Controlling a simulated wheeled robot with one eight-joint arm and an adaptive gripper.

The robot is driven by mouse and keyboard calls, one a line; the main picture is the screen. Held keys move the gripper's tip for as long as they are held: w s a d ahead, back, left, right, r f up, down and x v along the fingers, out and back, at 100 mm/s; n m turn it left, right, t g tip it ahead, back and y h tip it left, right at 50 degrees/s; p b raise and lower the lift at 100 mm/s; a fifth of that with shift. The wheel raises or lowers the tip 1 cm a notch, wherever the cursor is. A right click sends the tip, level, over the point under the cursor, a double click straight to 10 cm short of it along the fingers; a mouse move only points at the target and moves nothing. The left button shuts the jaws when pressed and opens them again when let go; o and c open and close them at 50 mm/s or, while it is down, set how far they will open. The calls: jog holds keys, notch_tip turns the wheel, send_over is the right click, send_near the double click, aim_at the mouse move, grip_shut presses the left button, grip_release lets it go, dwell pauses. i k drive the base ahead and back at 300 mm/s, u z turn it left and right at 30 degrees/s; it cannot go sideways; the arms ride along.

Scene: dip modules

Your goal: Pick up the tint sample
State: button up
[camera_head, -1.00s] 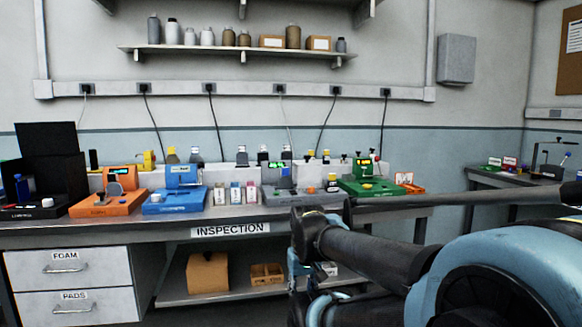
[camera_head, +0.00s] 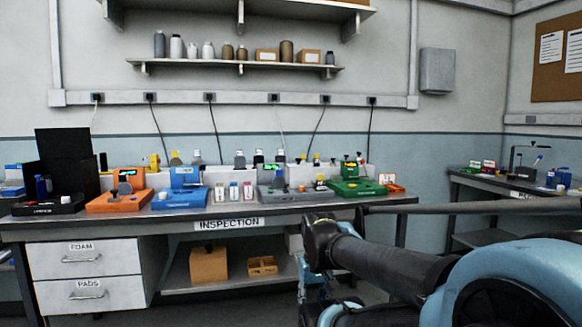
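I cannot tell which thing is the tint sample; no label for it is readable. Small white containers with coloured marks, such as a white-and-red one (camera_head: 220,192) and a white-and-blue one (camera_head: 234,191), stand upright on the inspection bench (camera_head: 290,209) between a blue device (camera_head: 180,197) and a grey device (camera_head: 284,193). Several dark and light bottles stand along the back of the bench, partly hidden by devices. My arm crosses the lower right of the view, well in front of the bench. I cannot make out my gripper's fingertips.
An orange device (camera_head: 120,200), a black open box (camera_head: 68,165) and a green device (camera_head: 357,187) also stand on the bench. Drawers (camera_head: 85,260) and a lower shelf are underneath. A wall shelf (camera_head: 235,66) holds bottles. Another table (camera_head: 515,184) is at right, with floor between.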

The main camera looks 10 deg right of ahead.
aim_at(279, 159)
jog(key=z, duration=0.3)
jog(key=i, duration=0.85)
jog(key=u, duration=0.05)
